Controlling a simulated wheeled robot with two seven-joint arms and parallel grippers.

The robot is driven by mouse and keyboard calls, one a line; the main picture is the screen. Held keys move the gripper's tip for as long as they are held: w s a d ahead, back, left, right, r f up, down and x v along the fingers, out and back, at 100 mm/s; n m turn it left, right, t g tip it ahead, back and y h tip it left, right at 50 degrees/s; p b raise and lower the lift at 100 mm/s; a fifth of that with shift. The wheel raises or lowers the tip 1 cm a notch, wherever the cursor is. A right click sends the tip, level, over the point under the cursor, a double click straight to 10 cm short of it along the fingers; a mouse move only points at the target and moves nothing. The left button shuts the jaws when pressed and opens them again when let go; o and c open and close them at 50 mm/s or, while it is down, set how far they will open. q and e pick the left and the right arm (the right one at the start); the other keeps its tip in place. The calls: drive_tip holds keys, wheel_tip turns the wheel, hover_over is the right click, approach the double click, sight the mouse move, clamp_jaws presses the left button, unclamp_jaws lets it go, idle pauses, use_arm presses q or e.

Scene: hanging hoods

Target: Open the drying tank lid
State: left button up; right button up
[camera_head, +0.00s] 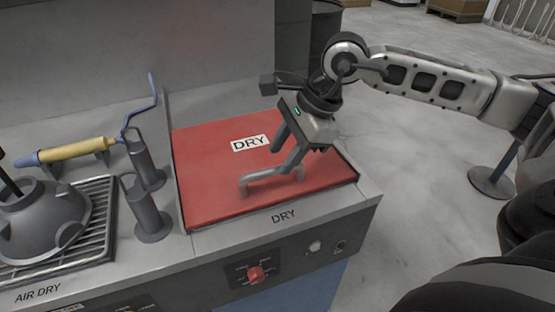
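The drying tank lid (215,165) is a flat red panel labelled DRY, lying closed in the grey counter. A grey bar handle (262,179) stands on its front part. My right gripper (281,160) reaches in from the upper right, tilted over the lid, with its two fingers apart. One fingertip is close to or touching the handle's right half; I cannot tell which. The other finger is farther back, above the lid. Nothing shows held between the fingers. My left gripper is not in view.
A red knob (255,275) sits on the front panel below the lid. Left of the lid stand grey cylinders (149,211), a yellow-handled tool (75,150) and a grey domed object (42,222) on a rack (101,213). Open floor (420,170) lies to the right.

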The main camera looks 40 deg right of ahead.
sight(274, 168)
drive_tip(key=shift+x, duration=1.6)
